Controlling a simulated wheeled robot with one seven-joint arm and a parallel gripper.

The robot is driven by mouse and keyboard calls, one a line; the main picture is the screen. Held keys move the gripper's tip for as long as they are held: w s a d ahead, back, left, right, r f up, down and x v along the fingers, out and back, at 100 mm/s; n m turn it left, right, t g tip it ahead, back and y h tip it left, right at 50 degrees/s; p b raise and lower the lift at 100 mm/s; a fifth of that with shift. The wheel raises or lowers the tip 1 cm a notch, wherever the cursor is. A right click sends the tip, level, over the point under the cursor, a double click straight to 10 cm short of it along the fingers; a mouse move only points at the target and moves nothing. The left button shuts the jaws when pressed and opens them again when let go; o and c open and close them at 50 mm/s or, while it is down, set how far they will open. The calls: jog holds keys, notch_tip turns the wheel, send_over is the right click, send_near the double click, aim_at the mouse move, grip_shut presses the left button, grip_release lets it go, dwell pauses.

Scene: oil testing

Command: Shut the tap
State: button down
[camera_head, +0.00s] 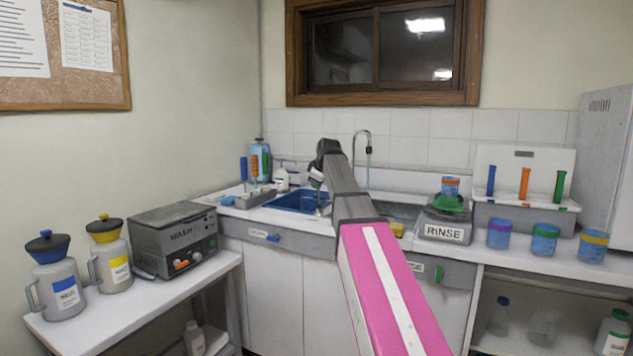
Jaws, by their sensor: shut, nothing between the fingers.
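The tap (355,146) is a thin grey gooseneck at the back of the sink counter, below the window. Its spout bends over to the right, with a small pale blue bit at its mouth; I cannot tell if water runs. Its base and any handle are hidden behind my arm. My gripper (319,186) points down at the far end of my arm, left of the tap and over the right part of the blue basin (290,201). It is small and dark here, shut and empty, apart from the tap's spout.
A RINSE unit (445,226) and several blue cups stand right of the sink. A white rack (524,165) holds coloured tubes behind them. Bottles and a small tray crowd the counter left of the basin.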

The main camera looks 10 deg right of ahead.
jog(key=shift+w+d, duration=0.3)
jog(key=shift+w, duration=0.5)
jog(key=shift+w+d+r, duration=0.3)
jog(key=shift+w+d, duration=0.35)
jog(key=shift+w, duration=0.15)
jog(key=shift+s+a, duration=0.1)
